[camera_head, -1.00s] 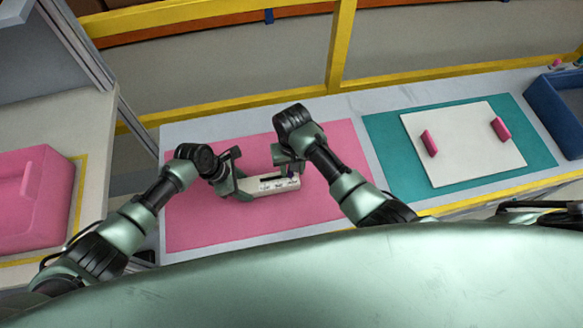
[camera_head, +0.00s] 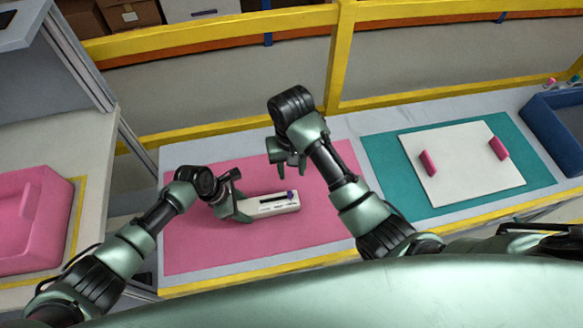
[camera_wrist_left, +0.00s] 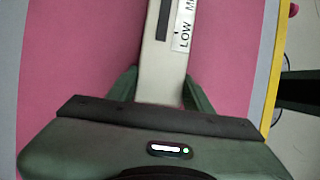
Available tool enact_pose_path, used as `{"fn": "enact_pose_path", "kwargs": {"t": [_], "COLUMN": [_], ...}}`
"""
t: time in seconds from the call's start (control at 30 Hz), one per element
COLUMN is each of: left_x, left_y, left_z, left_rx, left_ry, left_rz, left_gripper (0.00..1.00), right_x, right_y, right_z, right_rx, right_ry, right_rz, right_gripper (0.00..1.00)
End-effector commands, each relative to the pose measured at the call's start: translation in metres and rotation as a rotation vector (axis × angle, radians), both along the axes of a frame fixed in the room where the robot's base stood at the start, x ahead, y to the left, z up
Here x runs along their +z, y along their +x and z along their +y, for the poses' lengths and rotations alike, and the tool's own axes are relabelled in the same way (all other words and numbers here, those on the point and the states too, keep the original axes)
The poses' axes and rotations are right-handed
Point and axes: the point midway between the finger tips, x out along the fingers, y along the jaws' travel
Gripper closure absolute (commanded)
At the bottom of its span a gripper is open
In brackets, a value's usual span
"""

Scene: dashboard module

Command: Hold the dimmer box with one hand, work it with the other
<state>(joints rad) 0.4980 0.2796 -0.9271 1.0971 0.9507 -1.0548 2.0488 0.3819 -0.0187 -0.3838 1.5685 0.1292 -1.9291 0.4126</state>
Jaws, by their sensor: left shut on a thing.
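The dimmer box (camera_head: 272,210) is a long off-white box lying over the pink mat (camera_head: 210,250). It has a dark slot along its top and a small purple knob (camera_head: 290,195) at the slot's right end. My left gripper (camera_head: 238,209) is shut on the box's left end. The left wrist view shows the box (camera_wrist_left: 160,70) between its fingers, with part of a label reading "LOW" and the slot's near end. My right gripper (camera_head: 287,164) is above and behind the box, apart from the knob. Its fingers are spread and empty.
A teal mat (camera_head: 384,160) with a white board (camera_head: 465,185) bearing two pink handles lies to the right. A blue bin (camera_head: 550,122) stands at the far right. A pink moulded block (camera_head: 40,235) sits on the left table. A yellow rail (camera_head: 230,125) runs behind.

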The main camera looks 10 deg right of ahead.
Motion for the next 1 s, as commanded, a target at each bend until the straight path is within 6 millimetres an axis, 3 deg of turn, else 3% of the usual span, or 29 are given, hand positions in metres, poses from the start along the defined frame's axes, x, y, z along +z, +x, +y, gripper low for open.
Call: {"fn": "enact_pose_path", "kwargs": {"t": [0.27,0.3,0.37,0.4,0.77,1.0], "left_x": [-0.001,-0.001,-0.001,-0.001,0.003,0.037], "left_y": [-0.001,-0.001,-0.001,-0.001,0.000,0.001], "left_z": [0.000,0.000,0.000,0.000,0.001,0.016], "left_rx": [-0.001,-0.001,-0.001,-0.001,0.000,-0.001], "left_ry": [0.001,0.001,0.001,0.001,0.000,-0.001], "left_rz": [0.003,0.003,0.003,0.002,0.000,-0.004], "left_gripper": [1.00,0.44,0.27,0.24,0.24,0.24], "right_x": [0.000,0.000,0.000,0.000,0.000,0.000], "right_y": [0.000,0.000,0.000,0.000,0.000,0.000], "right_z": [0.000,0.000,0.000,0.000,0.000,0.000], "right_rx": [0.000,0.000,0.000,0.000,0.000,0.000], "right_ry": [0.000,0.000,0.000,0.000,0.000,0.000], "right_rz": [0.000,0.000,0.000,0.000,0.000,0.000], "right_gripper": [0.64,0.64,0.64,0.64,0.64,0.64]}}
